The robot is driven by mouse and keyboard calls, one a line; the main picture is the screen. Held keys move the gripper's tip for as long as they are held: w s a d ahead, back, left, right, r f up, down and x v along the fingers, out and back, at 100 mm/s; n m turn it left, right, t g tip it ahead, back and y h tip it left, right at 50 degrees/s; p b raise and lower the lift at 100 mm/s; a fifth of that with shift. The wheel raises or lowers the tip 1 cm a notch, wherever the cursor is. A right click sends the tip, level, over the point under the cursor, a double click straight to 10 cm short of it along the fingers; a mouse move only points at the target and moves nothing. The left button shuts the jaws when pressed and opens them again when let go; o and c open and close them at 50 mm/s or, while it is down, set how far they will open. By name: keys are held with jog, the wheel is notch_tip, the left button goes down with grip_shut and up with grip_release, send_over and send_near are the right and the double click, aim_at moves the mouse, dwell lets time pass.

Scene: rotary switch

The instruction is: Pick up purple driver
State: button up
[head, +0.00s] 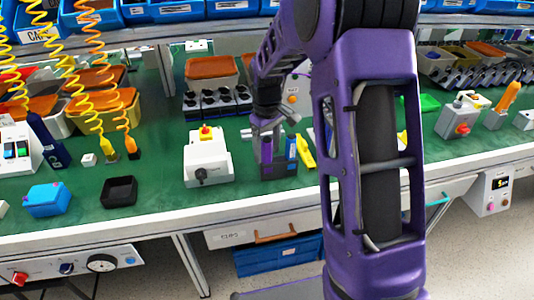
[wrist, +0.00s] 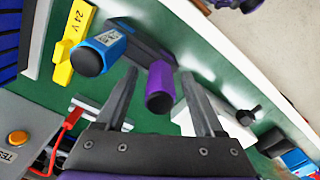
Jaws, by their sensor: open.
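The purple driver (wrist: 160,90) stands in a dark holder (wrist: 140,38), its dark round end facing the wrist camera. In the head view, the purple driver (head: 267,151) shows just below my gripper, in the holder (head: 279,172). My gripper (wrist: 158,74) is open, with one finger on each side of the purple driver; a gap shows on both sides, and I cannot tell how deep the fingers reach. In the head view, my gripper (head: 267,132) is partly hard to make out. A blue driver (wrist: 101,52) stands beside the purple one in the same holder.
A yellow block marked 24V (wrist: 73,42) lies beyond the blue driver. A white switch box (head: 207,162) with a black knob stands left of the holder. A black tray (head: 119,192) and a blue box (head: 47,200) sit farther left. Green bench is bare between them.

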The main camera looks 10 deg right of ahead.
grip_shut()
jog(key=shift+r, duration=0.1)
notch_tip(320, 180, up, 10)
jog(key=shift+p, duration=0.9)
jog(key=c, duration=0.6)
grip_release()
grip_shut()
jog(key=shift+r, duration=0.15)
notch_tip(320, 180, up, 7)
jog(key=p, duration=0.6)
